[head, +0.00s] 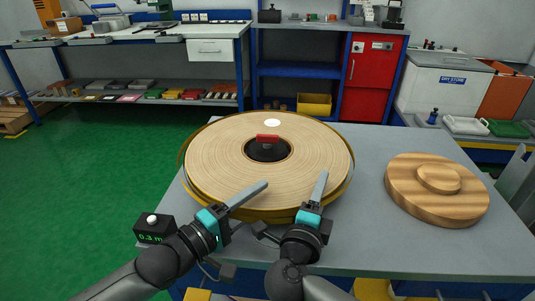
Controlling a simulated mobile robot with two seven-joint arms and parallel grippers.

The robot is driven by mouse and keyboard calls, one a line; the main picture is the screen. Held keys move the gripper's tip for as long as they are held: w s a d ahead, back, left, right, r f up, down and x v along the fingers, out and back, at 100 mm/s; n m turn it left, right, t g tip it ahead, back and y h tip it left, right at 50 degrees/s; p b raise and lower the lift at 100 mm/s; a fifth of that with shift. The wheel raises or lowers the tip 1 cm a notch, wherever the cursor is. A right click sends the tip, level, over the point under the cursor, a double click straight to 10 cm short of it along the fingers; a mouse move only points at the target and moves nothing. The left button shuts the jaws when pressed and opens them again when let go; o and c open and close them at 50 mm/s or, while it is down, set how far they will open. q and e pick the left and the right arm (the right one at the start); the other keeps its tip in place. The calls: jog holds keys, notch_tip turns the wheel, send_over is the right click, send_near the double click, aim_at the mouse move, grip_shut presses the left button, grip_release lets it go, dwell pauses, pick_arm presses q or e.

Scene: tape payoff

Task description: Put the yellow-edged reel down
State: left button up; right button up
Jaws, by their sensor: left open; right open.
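The yellow-edged reel (215,165) lies flat on the grey table (385,240), a wide disc of pale wound tape with a yellow rim. Its dark hub carries a red bar handle (268,138). My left gripper (247,195) is open at the reel's near left edge, one long finger overlapping the rim in the picture. My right gripper (318,190) is open at the near edge, a finger also overlapping the reel. Neither holds the reel. Whether the fingers touch it I cannot tell. The arms hide part of its near rim.
A round wooden piece with a raised centre (438,195) lies on the table at the right. Behind stand a white workbench (120,34), a red cabinet (368,73) and a white chest (445,85). Green floor (80,190) is clear at the left.

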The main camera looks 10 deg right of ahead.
pick_arm(q)
jog(key=v, duration=1.2)
pick_arm(e)
jog(key=v, duration=1.2)
